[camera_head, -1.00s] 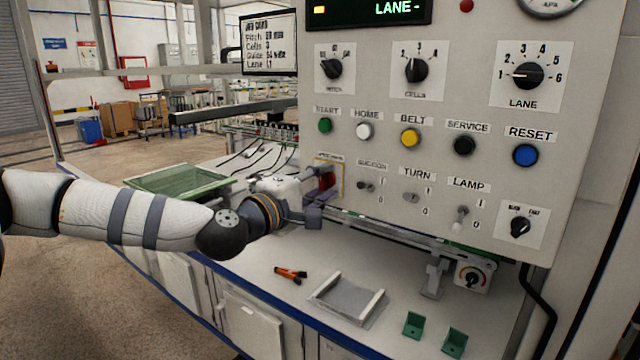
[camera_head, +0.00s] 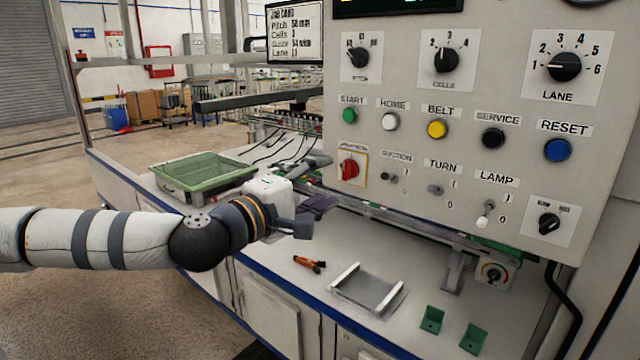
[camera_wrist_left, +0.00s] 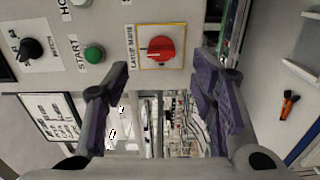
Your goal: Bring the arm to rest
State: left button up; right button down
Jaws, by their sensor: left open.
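My left arm comes in from the left in the head view. Its gripper (camera_head: 312,216) is held above the bench, in front of and below the red rotary switch (camera_head: 349,169). In the left wrist view the two fingers of the gripper (camera_wrist_left: 165,95) are apart with nothing between them. The red switch (camera_wrist_left: 160,47) shows there beyond the fingertips, clear of them, its handle roughly across its yellow-edged plate. My right gripper is in neither view.
The control panel (camera_head: 470,200) with knobs and buttons stands close at the right. On the bench lie an orange-black tool (camera_head: 309,264), a grey tray (camera_head: 347,301) and two green brackets (camera_head: 432,320). A green bin (camera_head: 203,171) stands behind the arm.

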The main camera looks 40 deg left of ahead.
pick_arm(q)
jog(key=shift+s, duration=0.2)
dwell(0.3)
jog(key=s+d+f+m+g+h, duration=0.1)
jog(key=s+d+f+m+g, duration=0.25)
jog(key=f, duration=0.55)
jog(key=s+d+f+m+g+h, duration=0.15)
jog(key=s+d+f+g, duration=0.3)
jog(key=f, duration=0.45)
jog(key=s+d+f+m+g, duration=0.3)
jog(key=d+f+m, duration=0.15)
jog(key=f, duration=0.45)
jog(key=s+a+f+m+g+y, duration=0.1)
jog(key=s+f, duration=0.3)
jog(key=s, duration=0.4)
jog(key=s+f+m+g+y, duration=0.1)
jog(key=s+f+m+g, duration=0.2)
jog(key=s, duration=0.6)
jog(key=s+a+f+m+g+y, duration=0.1)
jog(key=s+f+m+g, duration=0.2)
jog(key=s+f, duration=0.3)
jog(key=s+g, duration=0.1)
jog(key=s, duration=0.1)
jog(key=shift+s+a+f+y, duration=0.25)
jog(key=shift+s+a+y, duration=0.05)
jog(key=shift+a+y, duration=0.05)
